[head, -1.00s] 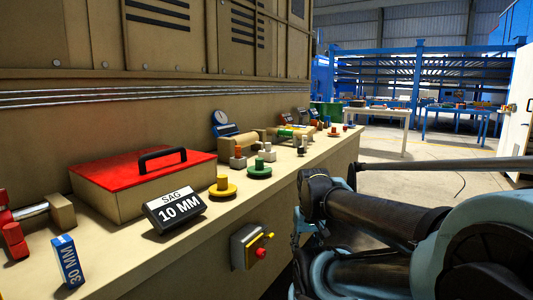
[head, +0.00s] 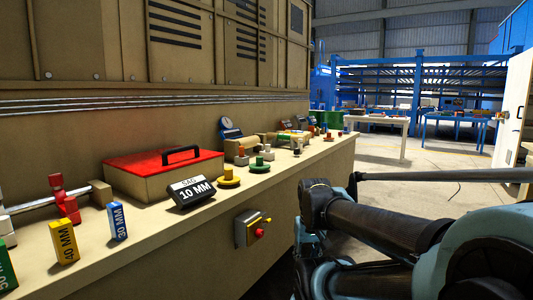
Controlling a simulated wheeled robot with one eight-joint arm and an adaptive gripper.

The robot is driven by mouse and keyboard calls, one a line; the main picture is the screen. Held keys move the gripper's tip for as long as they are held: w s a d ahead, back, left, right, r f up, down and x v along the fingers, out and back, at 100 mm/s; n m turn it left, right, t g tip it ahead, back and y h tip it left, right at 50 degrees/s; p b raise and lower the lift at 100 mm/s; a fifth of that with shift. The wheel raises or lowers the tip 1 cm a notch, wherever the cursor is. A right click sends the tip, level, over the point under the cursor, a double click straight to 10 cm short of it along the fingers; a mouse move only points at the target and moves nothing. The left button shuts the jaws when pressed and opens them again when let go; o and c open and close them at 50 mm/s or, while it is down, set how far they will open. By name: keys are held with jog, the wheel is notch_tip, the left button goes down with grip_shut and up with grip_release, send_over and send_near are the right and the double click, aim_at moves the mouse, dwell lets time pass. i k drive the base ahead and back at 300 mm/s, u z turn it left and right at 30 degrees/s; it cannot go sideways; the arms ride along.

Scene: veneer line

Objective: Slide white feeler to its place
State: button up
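A red feeler (head: 64,198) stands on a pale rail (head: 33,207) at the left of the bench. A white piece (head: 4,228), possibly the white feeler, is cut off by the left edge of the head view beside that rail. Its full shape and its exact position on the rail cannot be told. My arm is folded at the lower right, off the bench front and well to the right of the rail. My gripper's fingertips do not show.
Blocks marked 30 MM (head: 117,222) and 40 MM (head: 64,243) and a green block (head: 6,268) stand at the bench's front. A 10 MM sign (head: 193,192) and a red-lidded box (head: 164,172) are farther along. A red button box (head: 252,229) sticks out from the bench front.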

aim_at(268, 155)
jog(key=k, duration=0.55)
jog(key=z, duration=0.5)
jog(key=i, duration=2.05)
jog(key=u, duration=0.45)
